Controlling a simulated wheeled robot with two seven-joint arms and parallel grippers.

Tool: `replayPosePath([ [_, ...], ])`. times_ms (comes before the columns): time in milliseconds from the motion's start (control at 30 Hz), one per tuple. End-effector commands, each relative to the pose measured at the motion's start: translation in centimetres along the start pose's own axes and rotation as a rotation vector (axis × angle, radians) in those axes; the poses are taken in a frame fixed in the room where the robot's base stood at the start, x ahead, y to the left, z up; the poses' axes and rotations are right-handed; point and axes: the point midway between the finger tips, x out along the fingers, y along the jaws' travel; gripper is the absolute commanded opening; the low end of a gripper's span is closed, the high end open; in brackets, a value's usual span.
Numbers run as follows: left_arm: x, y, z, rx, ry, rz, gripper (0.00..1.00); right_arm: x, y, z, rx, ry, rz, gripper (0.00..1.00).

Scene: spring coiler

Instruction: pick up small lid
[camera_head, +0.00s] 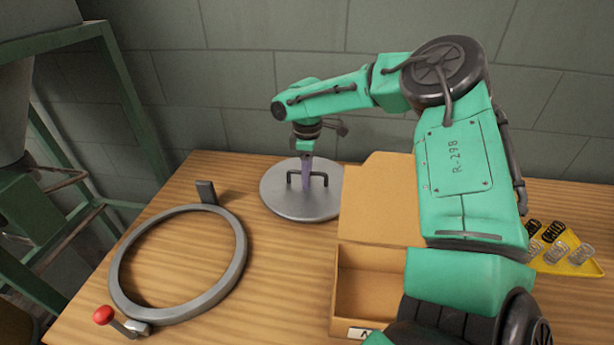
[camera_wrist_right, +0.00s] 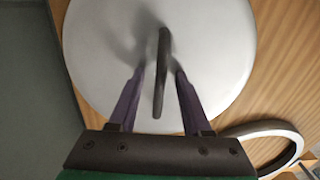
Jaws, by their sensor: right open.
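The small lid (camera_head: 294,207) is a round grey disc with a dark bar handle, lying on the wooden table toward the back. It also fills much of the right wrist view (camera_wrist_right: 95,60), where its handle (camera_wrist_right: 162,75) shows as a dark bar. My right gripper (camera_head: 306,182) points down over the lid. In the right wrist view its two purple fingers (camera_wrist_right: 158,75) are open, one on each side of the handle, with gaps visible. Whether the fingertips reach down beside the handle is hard to tell. My left gripper is not in view.
A grey ring (camera_head: 240,250) with a red-knobbed lever (camera_head: 104,315) lies at the left of the table. An open cardboard box (camera_head: 378,205) stands right of the lid. A yellow tray (camera_head: 584,268) with several springs sits at the right. A green metal frame (camera_head: 130,100) stands at far left.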

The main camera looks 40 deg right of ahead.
Motion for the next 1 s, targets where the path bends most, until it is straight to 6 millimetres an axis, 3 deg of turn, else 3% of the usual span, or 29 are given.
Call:
replayPosePath([
  [67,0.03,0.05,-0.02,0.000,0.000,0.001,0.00,-0.03,0.01,-0.01,0.000,0.000,0.000,0.49],
  [133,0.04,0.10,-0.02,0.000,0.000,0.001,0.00,-0.04,0.01,-0.02,0.000,0.001,0.000,0.30],
  [200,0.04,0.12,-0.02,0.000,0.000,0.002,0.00,-0.06,0.01,-0.02,0.000,0.001,0.001,0.03],
  [233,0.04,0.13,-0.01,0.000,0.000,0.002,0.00,-0.06,0.01,-0.02,0.000,0.001,0.001,0.00],
  [1000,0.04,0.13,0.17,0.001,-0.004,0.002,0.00,-0.15,0.03,-0.05,0.000,0.001,0.002,0.00],
])
